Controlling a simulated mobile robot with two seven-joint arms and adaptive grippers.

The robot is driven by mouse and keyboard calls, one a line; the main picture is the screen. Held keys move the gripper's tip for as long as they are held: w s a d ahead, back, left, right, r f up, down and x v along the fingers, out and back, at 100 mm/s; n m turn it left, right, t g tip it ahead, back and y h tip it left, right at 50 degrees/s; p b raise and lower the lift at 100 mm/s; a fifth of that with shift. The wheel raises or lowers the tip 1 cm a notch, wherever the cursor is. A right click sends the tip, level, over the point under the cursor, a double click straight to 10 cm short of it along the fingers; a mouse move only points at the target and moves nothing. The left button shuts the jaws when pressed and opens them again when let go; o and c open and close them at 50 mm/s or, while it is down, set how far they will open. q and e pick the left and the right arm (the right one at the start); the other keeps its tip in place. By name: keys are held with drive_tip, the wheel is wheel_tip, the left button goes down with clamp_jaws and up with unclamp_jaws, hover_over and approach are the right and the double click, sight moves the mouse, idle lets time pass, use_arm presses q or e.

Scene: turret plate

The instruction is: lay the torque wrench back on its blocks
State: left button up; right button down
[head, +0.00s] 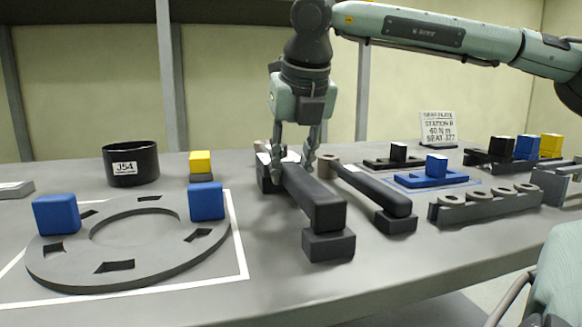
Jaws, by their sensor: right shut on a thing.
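My right gripper (296,160) reaches down at the middle of the table and is shut on the long black bar of what looks like the torque wrench (312,194). The wrench runs from the gripper toward the front, with its thick near end over the front black block (328,246). I cannot tell whether it touches that block or hangs just above it. Another dark block (268,180) stands at the far end, partly hidden by the gripper and wrench. The wrench's far end is also largely hidden. My left gripper is not in view.
A second dark bar (370,188) with a round head lies close on the right. A grey ring plate (60,262) with blue blocks is on the left, a black cup (131,164) behind it. A rack of rings (485,206) and coloured blocks stand right. The front table strip is clear.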

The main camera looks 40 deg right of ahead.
drive_tip(key=shift+r, duration=0.1)
drive_tip(key=c, duration=1.1)
unclamp_jaws()
drive_tip(key=shift+s+f, duration=0.1)
drive_tip(key=shift+f, duration=0.1)
drive_tip(key=shift+r+p, duration=2.3)
drive_tip(key=shift+r, duration=1.35)
drive_tip(key=shift+f, duration=0.1)
